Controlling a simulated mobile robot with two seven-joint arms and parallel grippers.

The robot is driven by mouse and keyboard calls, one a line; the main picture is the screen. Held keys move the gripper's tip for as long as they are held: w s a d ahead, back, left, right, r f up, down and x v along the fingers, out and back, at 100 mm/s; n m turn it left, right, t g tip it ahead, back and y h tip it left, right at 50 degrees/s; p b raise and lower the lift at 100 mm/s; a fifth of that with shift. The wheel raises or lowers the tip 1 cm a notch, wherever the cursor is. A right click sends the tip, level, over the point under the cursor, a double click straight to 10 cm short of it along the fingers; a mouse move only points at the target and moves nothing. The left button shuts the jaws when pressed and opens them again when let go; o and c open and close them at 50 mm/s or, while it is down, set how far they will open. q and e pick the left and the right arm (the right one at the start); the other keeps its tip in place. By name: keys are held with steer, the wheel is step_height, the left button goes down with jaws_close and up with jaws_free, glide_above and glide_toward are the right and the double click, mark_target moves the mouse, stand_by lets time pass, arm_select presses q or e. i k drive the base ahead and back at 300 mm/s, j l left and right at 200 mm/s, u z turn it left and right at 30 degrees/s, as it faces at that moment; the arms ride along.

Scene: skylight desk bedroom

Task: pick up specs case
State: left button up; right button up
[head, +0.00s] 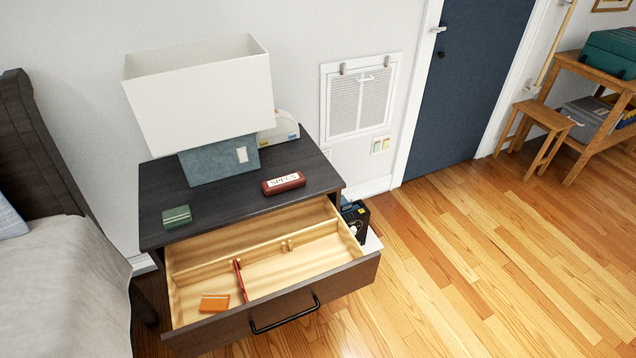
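The specs case (283,184) is a small dark red box with a white label reading "SPECS". It lies on the dark top of the nightstand (160,196), near the front right edge, in front of the lamp. Nothing covers it. Neither of my grippers shows in the head view.
The nightstand's drawer (345,285) is pulled out, with an orange item (214,303) and a thin red item (240,281) inside. A lamp (200,100), a green box (177,216) and a white rounded device (281,130) share the top.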

mark_target(288, 182)
steer(key=z, duration=1.35)
steer(key=i+z, duration=0.25)
steer(key=i, duration=0.35)
steer(key=i+l+u, duration=0.15)
steer(key=i, duration=0.45)
steer(key=i+l+u, duration=0.1)
steer(key=i, duration=0.5)
steer(key=i+u, duration=0.2)
steer(key=u, duration=0.25)
steer(key=i+j+u, duration=0.1)
steer(key=u, duration=0.35)
steer(key=i+l+u, duration=0.1)
steer(key=i+u, duration=0.2)
steer(key=u, duration=0.15)
steer(key=i+j+u, duration=0.15)
steer(key=u, duration=0.25)
steer(key=i+u, duration=0.65)
steer(key=u, duration=0.15)
steer(key=i+u, duration=0.25)
steer(key=u, duration=0.95)
